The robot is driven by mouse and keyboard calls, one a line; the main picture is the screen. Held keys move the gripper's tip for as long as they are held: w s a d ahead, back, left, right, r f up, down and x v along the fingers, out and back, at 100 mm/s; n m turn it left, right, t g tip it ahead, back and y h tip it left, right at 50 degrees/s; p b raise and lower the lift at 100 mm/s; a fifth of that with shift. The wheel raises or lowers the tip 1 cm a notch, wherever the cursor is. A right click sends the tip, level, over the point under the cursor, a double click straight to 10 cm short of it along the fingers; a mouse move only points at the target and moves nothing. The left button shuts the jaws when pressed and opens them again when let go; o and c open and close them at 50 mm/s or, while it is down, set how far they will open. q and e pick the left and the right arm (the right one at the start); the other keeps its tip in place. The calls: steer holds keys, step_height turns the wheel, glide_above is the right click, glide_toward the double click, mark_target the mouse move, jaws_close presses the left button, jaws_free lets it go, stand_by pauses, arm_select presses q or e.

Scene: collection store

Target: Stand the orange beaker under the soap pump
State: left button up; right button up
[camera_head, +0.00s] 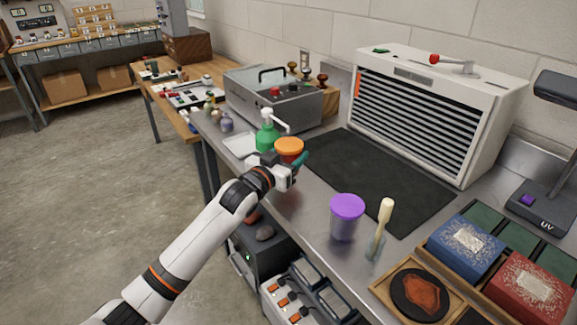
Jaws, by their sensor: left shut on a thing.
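The orange beaker (289,148) is upright at the bench's left part, its rim facing up. My left gripper (288,168) is shut on it from the near side; a teal finger shows at its right, and the gripper hides its lower part. The soap pump (266,138) is a green bottle with a white head, just behind and left of the beaker. Its white spout points right, towards the space above the beaker's far rim. I cannot tell whether the beaker's base touches the bench. My right gripper is not in view.
A white tray (236,145) lies left of the pump. A grey machine (275,98) stands behind. A black mat (375,180) is clear at right. A purple-topped cup (346,217) and a brush in a glass (377,238) stand nearer, beside wooden trays.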

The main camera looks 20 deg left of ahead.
arm_select(q)
steer(key=shift+f, duration=1.7)
steer(key=shift+f, duration=0.15)
steer(key=o, duration=1)
steer(key=shift+s, duration=0.15)
steer(key=v, duration=1.1)
steer(key=shift+s+a, duration=0.1)
steer(key=shift+s, duration=0.3)
